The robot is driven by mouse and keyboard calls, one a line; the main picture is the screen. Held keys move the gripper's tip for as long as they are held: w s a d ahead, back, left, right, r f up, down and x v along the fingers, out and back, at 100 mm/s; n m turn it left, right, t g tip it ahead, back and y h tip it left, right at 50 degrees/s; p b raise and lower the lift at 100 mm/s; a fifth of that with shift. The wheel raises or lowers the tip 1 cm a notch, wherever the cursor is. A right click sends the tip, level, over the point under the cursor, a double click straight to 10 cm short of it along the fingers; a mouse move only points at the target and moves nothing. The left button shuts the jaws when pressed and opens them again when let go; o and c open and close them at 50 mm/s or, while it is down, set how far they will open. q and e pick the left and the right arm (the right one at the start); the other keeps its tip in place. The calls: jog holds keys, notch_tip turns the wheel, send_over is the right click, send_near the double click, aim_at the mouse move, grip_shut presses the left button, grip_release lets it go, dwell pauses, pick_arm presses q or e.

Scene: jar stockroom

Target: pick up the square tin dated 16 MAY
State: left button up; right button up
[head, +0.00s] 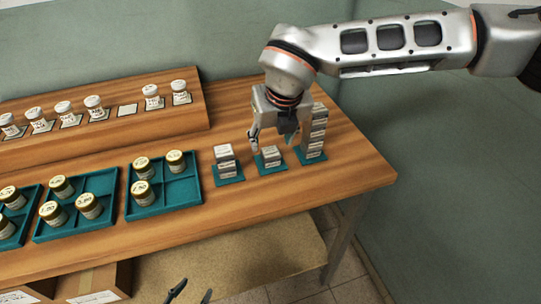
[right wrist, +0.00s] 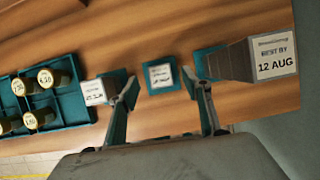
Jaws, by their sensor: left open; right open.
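Square tins stand in three stacks on teal mats at the table's right: a left stack (head: 224,153), a middle stack (head: 270,153) and a tall right stack (head: 317,125). In the right wrist view the tall stack's top tin (right wrist: 273,56) reads 12 AUG. The labels on the left tin (right wrist: 94,92) and middle tin (right wrist: 160,76) are too small to read surely; I cannot make out 16 MAY. My right gripper (head: 272,143) is open and empty above the middle stack, its fingers either side of it. My left gripper (head: 190,292) is open at the bottom edge, away from the tins.
Teal divided trays (head: 163,183) with gold-lidded jars stand left of the tins. A wooden riser (head: 150,122) behind holds white-lidded jars. The tall stack stands close to my right gripper. The table's front right (head: 340,180) is clear. Cardboard boxes (head: 95,283) sit below.

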aim_at(270, 152)
jog(key=x, duration=0.2)
jog(key=s+x, duration=0.1)
jog(key=x, duration=0.2)
jog(key=shift+f, duration=0.15)
jog(key=shift+w+f, duration=0.2)
jog(key=shift+f, duration=0.05)
jog(key=c, duration=1.2)
